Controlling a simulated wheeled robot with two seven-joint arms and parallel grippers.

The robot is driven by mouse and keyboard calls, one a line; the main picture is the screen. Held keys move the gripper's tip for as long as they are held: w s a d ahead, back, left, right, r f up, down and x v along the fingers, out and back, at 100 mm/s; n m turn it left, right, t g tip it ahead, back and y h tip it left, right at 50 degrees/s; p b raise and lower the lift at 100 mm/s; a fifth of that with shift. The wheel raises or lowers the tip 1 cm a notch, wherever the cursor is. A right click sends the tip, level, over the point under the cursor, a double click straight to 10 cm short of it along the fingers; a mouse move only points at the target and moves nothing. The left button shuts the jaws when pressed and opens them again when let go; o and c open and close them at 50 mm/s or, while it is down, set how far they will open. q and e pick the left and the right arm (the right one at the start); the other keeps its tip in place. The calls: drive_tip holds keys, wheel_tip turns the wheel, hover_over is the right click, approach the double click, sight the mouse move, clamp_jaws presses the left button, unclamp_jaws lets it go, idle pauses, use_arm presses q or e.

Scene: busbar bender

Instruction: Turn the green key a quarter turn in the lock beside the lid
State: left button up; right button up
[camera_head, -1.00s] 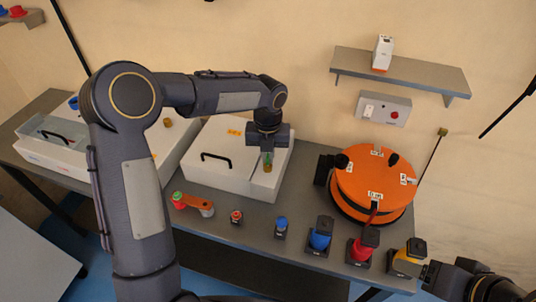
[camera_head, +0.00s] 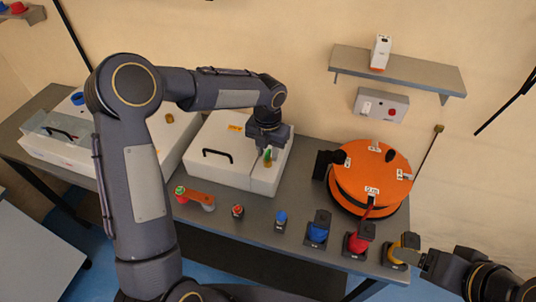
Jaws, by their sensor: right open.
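The green key (camera_head: 268,154) stands upright in a small brass-coloured lock (camera_head: 268,164) on the right part of the white box, beside its white lid (camera_head: 222,145) with a black handle. My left gripper (camera_head: 265,148) points down right at the key; its dark body hides the key's top. The fingers are too small and dark to tell whether they close on the key. My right gripper (camera_head: 411,257) is open at the lower right, close to a yellow connector (camera_head: 401,252); I cannot tell whether it touches it.
An orange round drum (camera_head: 372,172) stands right of the box. Red (camera_head: 357,243) and blue (camera_head: 317,233) connectors, small buttons and an orange-handled part (camera_head: 197,197) line the front edge. A shelf (camera_head: 400,74) and grey switch box (camera_head: 381,105) are on the wall.

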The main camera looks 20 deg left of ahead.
use_arm(q)
wheel_tip(320, 180, up, 8)
drive_tip(key=shift+f+b, duration=0.1)
drive_tip(key=shift+b, duration=0.55)
drive_tip(key=shift+s+a+r+n, duration=0.15)
drive_tip(key=shift+s+r+n, duration=0.1)
drive_tip(key=shift+n, duration=0.05)
drive_tip(key=s+a+r+n+t+h, duration=0.1)
drive_tip(key=s+a+r+n, duration=0.2)
drive_tip(key=s+n, duration=0.6)
drive_tip(key=s+a+r+n+t, duration=0.1)
drive_tip(key=s+a+r+n, duration=0.25)
drive_tip(key=s+n, duration=0.55)
drive_tip(key=s+f+n+t+h, duration=0.1)
drive_tip(key=s+n, duration=0.3)
drive_tip(key=n, duration=0.6)
drive_tip(key=s+d+f+n+t+h, duration=0.1)
drive_tip(key=s+n, duration=0.4)
drive_tip(key=n, duration=0.6)
wheel_tip(320, 180, down, 2)
drive_tip(key=shift+s+f+t+h+b, duration=0.25)
drive_tip(key=shift+t+h+b, duration=0.2)
drive_tip(key=shift+t, duration=0.35)
use_arm(e)
wheel_tip(320, 180, down, 2)
drive_tip(key=shift+f, duration=0.1)
drive_tip(key=shift+c, duration=0.4)
